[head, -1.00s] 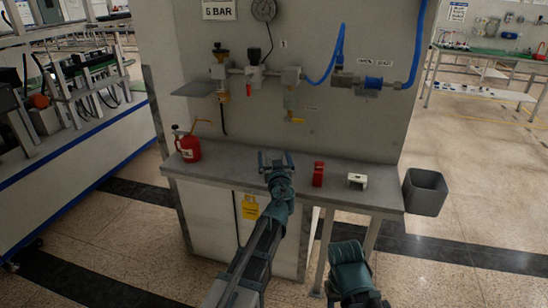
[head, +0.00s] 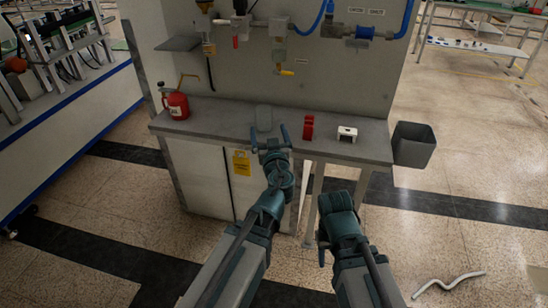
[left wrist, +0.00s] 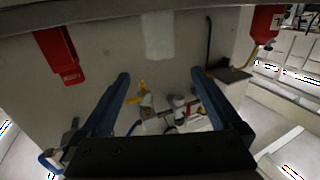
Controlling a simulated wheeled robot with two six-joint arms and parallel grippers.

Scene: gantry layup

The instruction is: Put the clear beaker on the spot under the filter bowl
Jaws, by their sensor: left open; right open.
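The clear beaker (head: 264,117) stands on the grey bench and looks pale and faint against the wall. It also shows in the left wrist view (left wrist: 158,36), beyond the gap between my fingers. My left gripper (head: 268,131) is open and empty, just on the near side of the beaker. In the left wrist view both fingers (left wrist: 160,78) are spread apart. A fitting that looks like the filter bowl (head: 279,54), with a yellow lever, hangs on the wall above and slightly right of the beaker. The spot cannot be made out. My right arm's gripper fingers do not show.
A red oil can (head: 176,104) stands left on the bench (head: 220,118). A red object (head: 308,127) and a white block (head: 347,134) stand right of my left gripper. A grey bin (head: 413,145) is at the bench's right end. Pipes and valves line the wall above.

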